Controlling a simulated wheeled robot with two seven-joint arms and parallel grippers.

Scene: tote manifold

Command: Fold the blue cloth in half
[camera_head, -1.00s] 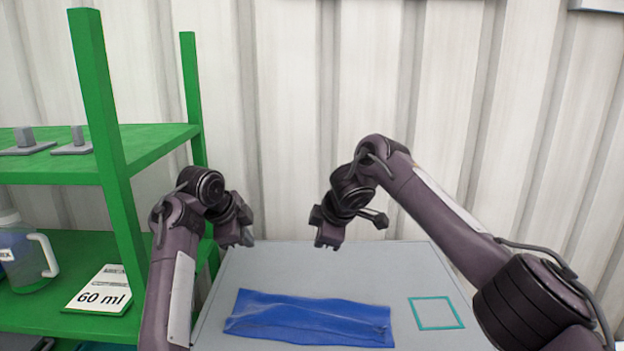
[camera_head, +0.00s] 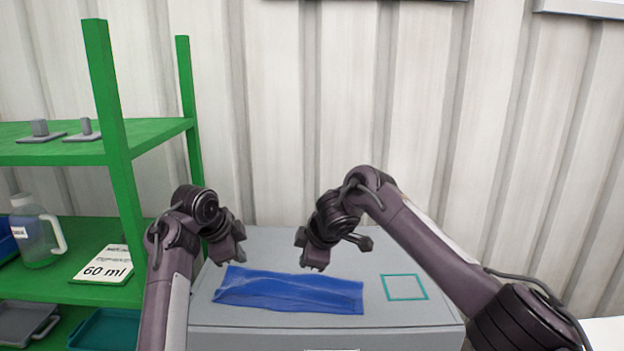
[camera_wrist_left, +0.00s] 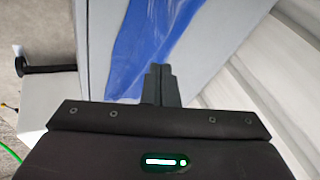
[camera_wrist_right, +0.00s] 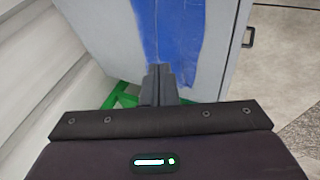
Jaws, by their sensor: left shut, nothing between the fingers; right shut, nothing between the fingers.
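The blue cloth (camera_head: 290,292) lies as a long, narrow, slightly wrinkled strip on the grey top of a cabinet (camera_head: 240,322). It also shows in the left wrist view (camera_wrist_left: 150,40) and the right wrist view (camera_wrist_right: 168,40). My left gripper (camera_head: 230,262) is shut and empty, above the far left end of the cloth. Its closed fingers also show in the left wrist view (camera_wrist_left: 160,70). My right gripper (camera_head: 313,268) is shut and empty, above the far edge of the cloth, right of its middle. Both look apart from the cloth.
A teal square outline (camera_head: 404,287) marks the grey top right of the cloth. A corrugated wall (camera_head: 290,110) closes the back.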

